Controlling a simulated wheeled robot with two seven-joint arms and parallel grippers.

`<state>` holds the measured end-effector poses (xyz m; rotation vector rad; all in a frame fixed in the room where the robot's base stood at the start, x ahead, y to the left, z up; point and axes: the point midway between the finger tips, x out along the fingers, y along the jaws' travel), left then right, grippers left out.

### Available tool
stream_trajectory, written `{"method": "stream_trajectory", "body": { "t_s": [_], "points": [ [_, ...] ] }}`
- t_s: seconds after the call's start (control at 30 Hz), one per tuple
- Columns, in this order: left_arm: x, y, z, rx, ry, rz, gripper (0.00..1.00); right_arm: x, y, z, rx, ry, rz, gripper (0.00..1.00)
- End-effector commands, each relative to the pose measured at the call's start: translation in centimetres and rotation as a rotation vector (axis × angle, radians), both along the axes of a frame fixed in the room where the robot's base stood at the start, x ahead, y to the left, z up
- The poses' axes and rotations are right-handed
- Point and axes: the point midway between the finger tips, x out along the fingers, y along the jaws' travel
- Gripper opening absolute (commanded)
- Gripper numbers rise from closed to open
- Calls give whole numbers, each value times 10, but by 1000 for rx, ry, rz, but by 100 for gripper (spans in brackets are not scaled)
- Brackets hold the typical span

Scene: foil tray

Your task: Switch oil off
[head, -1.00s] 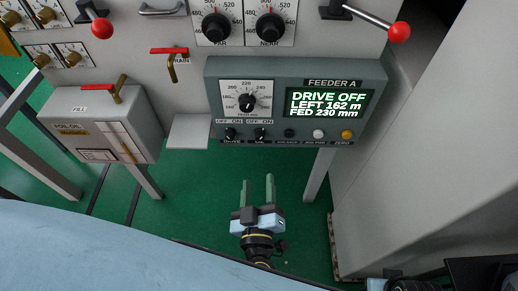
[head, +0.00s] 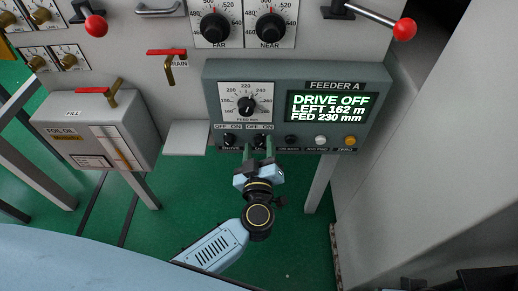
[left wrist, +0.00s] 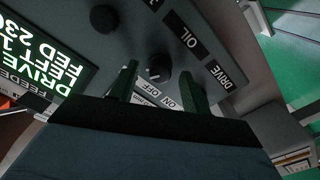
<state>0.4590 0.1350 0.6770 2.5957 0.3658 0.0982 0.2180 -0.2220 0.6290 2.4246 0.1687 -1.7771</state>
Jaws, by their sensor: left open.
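The oil switch, a small dark knob (left wrist: 158,67) with a light pointer mark, sits on the grey feeder panel by its OIL label (left wrist: 188,35). I cannot tell which setting its mark points to. My left gripper (head: 262,150) is open, and its green fingers (left wrist: 158,85) stand on either side of this knob in the left wrist view. I cannot tell whether they touch it. In the head view the fingers partly hide the knob. The display (head: 331,106) reads DRIVE OFF, LEFT 162 m, FED 230 mm. My right gripper is not in view.
The drive knob (head: 229,139) is close to the left of the oil switch. A dark button (head: 291,139), a white one (head: 320,140) and a yellow one (head: 350,141) are to the right. A feed dial (head: 246,105) is above. A small shelf (head: 188,138) juts out at left.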

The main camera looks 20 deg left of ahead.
Motion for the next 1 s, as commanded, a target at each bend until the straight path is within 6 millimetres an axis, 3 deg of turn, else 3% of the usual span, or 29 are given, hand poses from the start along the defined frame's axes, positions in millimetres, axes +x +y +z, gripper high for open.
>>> {"method": "stream_trajectory", "body": {
  "t_s": [0.2, 0.53, 0.83, 1.0],
  "points": [
    [0, 0, 0, 0, 0, 0, 45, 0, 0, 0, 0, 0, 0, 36],
    [0, 0, 0, 0, 0, 0, 4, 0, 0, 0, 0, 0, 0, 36],
    [-1, 0, 0, -41, -10, 0, 4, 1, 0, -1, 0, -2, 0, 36],
    [-1, 0, 0, -128, -33, 0, 4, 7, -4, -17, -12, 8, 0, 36]
  ]
}}
